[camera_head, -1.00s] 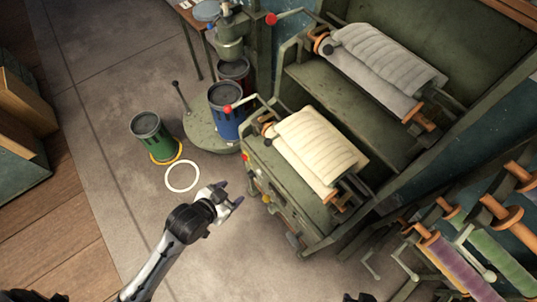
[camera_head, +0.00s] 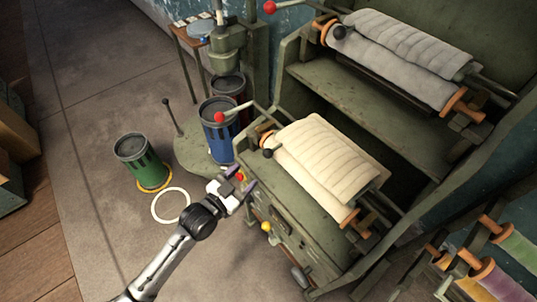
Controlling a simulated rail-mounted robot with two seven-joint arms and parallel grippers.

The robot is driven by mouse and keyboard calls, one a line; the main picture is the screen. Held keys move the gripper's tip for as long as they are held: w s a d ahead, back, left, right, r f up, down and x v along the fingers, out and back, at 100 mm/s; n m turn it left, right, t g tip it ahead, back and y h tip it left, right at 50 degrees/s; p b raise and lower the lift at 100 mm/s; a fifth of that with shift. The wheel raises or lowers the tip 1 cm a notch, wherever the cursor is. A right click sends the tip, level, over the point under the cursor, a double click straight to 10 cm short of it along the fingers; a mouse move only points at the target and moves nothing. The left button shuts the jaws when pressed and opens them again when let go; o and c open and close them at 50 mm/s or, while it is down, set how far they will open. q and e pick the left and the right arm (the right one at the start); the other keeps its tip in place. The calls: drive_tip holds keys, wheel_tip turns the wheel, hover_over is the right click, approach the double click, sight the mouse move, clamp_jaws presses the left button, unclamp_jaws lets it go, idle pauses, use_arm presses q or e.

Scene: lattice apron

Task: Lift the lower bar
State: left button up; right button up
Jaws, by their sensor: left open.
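The lower machine unit has a pale bar (camera_head: 238,108) ending in a red ball (camera_head: 219,117), at its upper left corner above the blue can. A cream fabric roll (camera_head: 325,155) lies on this unit, with a black knob (camera_head: 268,154) at its left end. A second red ball (camera_head: 269,7) belongs to the upper unit's bar. My left gripper (camera_head: 242,181) is open and empty, beside the lower unit's front left corner, below the lower red ball in the picture. I cannot tell its exact distance to the unit. My right gripper is not in view.
A green can (camera_head: 140,160) stands on the floor at left near a white ring (camera_head: 170,205). A blue can (camera_head: 219,138) stands close to the unit. A grey fabric roll (camera_head: 400,55) lies on the upper unit. Spools (camera_head: 490,275) fill the lower right.

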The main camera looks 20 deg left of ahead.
sight(269, 153)
use_arm(q)
drive_tip(key=b+x, duration=0.1)
drive_tip(key=x, duration=1)
drive_tip(key=shift+w+d, duration=0.1)
drive_tip(key=shift+w, duration=0.05)
clamp_jaws()
